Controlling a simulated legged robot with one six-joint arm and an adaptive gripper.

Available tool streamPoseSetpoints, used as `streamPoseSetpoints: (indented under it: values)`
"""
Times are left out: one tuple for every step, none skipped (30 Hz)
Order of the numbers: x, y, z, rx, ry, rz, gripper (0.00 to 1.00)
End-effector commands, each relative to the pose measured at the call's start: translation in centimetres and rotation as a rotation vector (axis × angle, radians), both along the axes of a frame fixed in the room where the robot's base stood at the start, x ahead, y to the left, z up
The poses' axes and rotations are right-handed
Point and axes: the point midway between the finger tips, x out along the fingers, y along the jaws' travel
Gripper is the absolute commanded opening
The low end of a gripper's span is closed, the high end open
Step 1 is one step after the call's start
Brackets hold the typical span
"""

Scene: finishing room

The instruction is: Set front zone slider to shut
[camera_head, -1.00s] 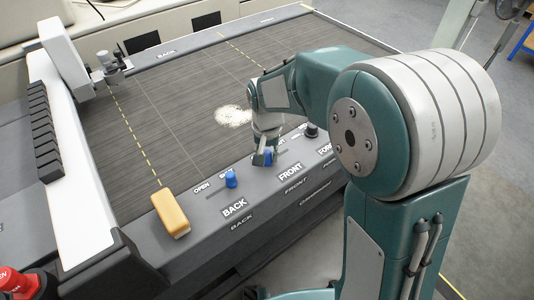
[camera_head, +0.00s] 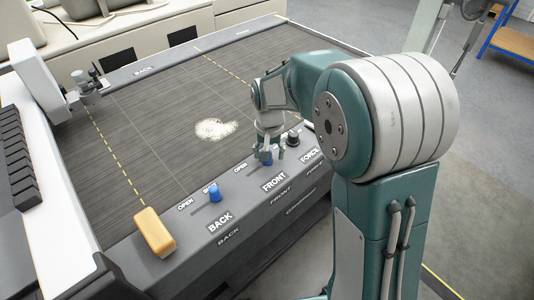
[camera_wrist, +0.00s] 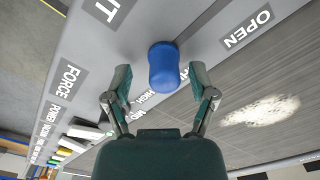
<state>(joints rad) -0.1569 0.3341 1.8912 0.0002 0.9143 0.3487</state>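The blue front slider knob (camera_head: 267,157) stands on the control panel above the FRONT label (camera_head: 274,182), right of its OPEN label (camera_head: 240,168). Its SHUT label is hidden by my gripper. In the wrist view the knob (camera_wrist: 163,68) is between my two fingertips, with a visible gap on each side. My gripper (camera_head: 270,155) is open and low over the panel; it also shows in the wrist view (camera_wrist: 164,80). The blue back slider knob (camera_head: 214,194) stands beside its own SHUT label (camera_head: 210,186).
A black force knob (camera_head: 293,139) stands right of my gripper. A yellow block (camera_head: 154,232) sits at the panel's left end. A pale powder patch (camera_head: 215,130) lies on the dark bed (camera_head: 150,105) behind. A gantry (camera_head: 48,75) stands at the left.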

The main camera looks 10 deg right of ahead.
Motion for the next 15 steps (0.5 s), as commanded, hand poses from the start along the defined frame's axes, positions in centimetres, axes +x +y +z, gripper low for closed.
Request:
streamPoseSetpoints:
  values:
    - [0.0, 0.1, 0.0, 0.000, 0.000, 0.000, 0.75]
    - [0.0, 0.1, 0.0, -0.001, 0.001, 0.001, 0.75]
    - [0.0, 0.1, 0.0, -0.001, 0.001, 0.001, 0.75]
    - [0.0, 0.2, 0.0, -0.001, 0.001, 0.001, 0.75]
    - [0.0, 0.2, 0.0, -0.001, 0.001, 0.001, 0.75]
    - [0.0, 0.2, 0.0, -0.001, 0.001, 0.001, 0.75]
    - [0.0, 0.2, 0.1, -0.001, 0.001, 0.001, 0.75]
    - [0.0, 0.2, 0.2, -0.001, 0.001, 0.001, 0.75]
    - [0.0, 0.2, 0.4, 0.000, 0.000, 0.001, 0.75]
    - [0.0, 0.2, 0.7, 0.000, -0.001, 0.001, 0.75]
    - [0.0, 0.2, 1.1, 0.000, -0.002, 0.001, 0.75]
    - [0.0, 0.2, 1.7, 0.000, -0.002, 0.001, 0.75]
    - [0.0, 0.2, 2.2, 0.000, -0.002, 0.001, 0.75]
    - [0.0, 0.2, 2.9, 0.000, -0.004, 0.001, 0.75]
    - [0.1, 0.2, 3.7, 0.000, -0.004, 0.001, 0.75]
